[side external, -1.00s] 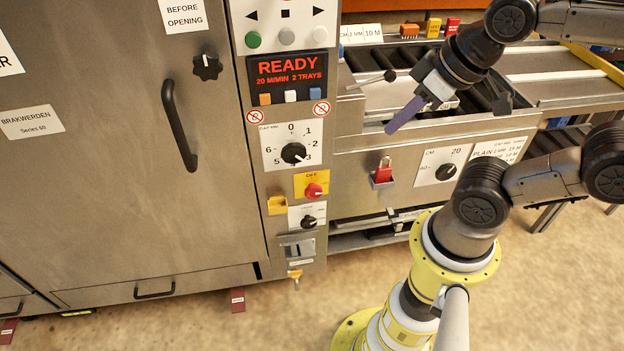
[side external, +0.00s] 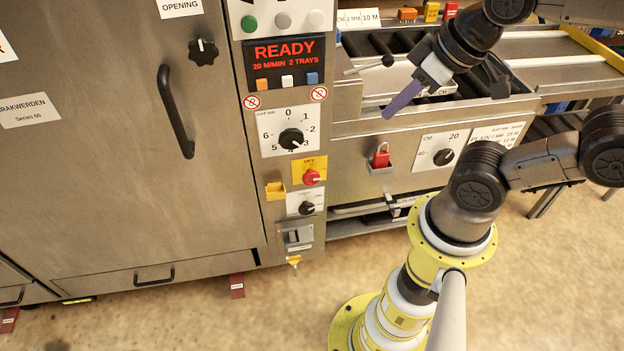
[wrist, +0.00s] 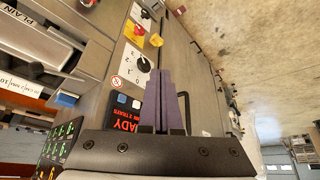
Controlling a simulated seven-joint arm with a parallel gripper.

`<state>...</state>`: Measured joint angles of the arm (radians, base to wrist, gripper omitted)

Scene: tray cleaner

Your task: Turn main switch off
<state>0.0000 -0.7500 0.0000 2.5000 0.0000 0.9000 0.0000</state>
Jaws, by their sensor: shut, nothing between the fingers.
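The main switch, a red knob on a yellow plate marked OFF (side external: 311,176), is on the machine's narrow control panel. It also shows in the wrist view (wrist: 139,30). Which way its handle points is too small to tell. My gripper (side external: 388,115) has long purple fingers. It is up and to the right of the switch, in front of the conveyor section, and apart from the panel. In the wrist view the fingers (wrist: 166,72) lie close together with nothing held, and the switch is beyond their tips to the left.
A numbered dial (side external: 291,139) sits above the switch and a smaller black knob (side external: 306,208) below it. A yellow block (side external: 275,190) juts out at its lower left. A red padlock (side external: 380,158) hangs to the right. The display (side external: 285,62) reads READY.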

